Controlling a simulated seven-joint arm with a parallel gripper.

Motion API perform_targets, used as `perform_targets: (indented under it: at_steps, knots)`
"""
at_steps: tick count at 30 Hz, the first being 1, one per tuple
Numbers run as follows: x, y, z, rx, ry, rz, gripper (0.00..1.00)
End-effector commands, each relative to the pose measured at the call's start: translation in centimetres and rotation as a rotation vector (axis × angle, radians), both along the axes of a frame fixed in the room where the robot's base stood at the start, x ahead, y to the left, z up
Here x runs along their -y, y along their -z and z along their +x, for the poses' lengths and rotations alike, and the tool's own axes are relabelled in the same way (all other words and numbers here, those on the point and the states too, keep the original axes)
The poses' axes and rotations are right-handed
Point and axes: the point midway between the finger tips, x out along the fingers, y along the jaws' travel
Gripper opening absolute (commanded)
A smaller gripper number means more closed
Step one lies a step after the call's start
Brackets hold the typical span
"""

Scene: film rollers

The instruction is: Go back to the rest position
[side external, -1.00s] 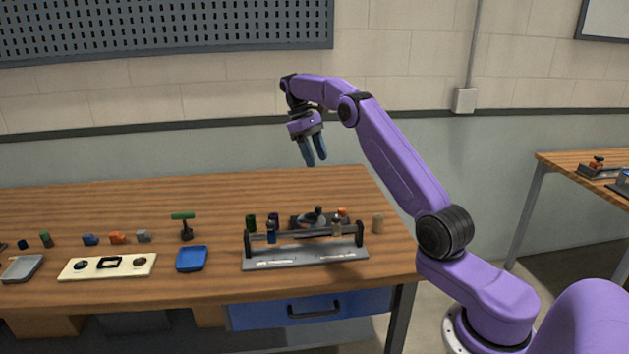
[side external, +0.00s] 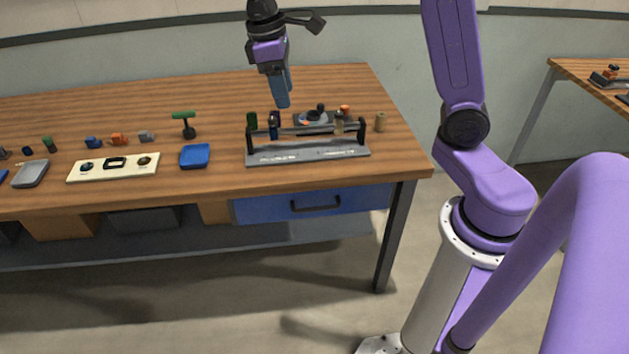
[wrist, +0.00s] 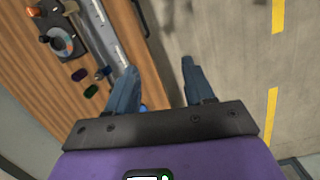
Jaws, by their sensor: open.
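My gripper (side external: 282,90) hangs above the workbench, over the back of the rack area, with its fingers pointing down. In the wrist view my gripper (wrist: 155,85) shows two blue-grey fingers spread apart with nothing between them. The grey rack (side external: 308,153) with its crossbar stands on the right part of the bench, below and in front of the gripper.
The wooden bench (side external: 150,95) is clear at the back left. A cream panel (side external: 113,168), a blue tray (side external: 195,156) and a green-topped stand (side external: 187,124) are to the left. Another table (side external: 572,75) stands at the right. Yellow floor markings (wrist: 273,115) show in the wrist view.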

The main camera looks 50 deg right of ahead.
Motion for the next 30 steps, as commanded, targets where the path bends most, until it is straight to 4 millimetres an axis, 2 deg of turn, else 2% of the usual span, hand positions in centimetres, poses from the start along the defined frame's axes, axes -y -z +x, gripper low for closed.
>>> perform_targets:
  at_steps: [1,3,9,14,18,21,24,30]
  knots:
    - [-1.0,0.0,-2.0,0.011,-0.040,0.009,0.52]
    - [-2.1,0.3,-4.4,0.026,-0.087,0.022,0.52]
    - [-4.0,1.3,-11.8,0.062,-0.217,0.067,0.52]
    - [-3.9,2.7,-17.7,0.083,-0.321,0.107,0.52]
    - [-3.0,4.0,-22.2,0.095,-0.399,0.141,0.52]
    - [-2.3,4.8,-24.4,0.099,-0.439,0.159,0.52]
    - [-1.7,5.4,-25.7,0.101,-0.464,0.172,0.52]
    - [-1.4,5.7,-26.4,0.103,-0.477,0.178,0.52]
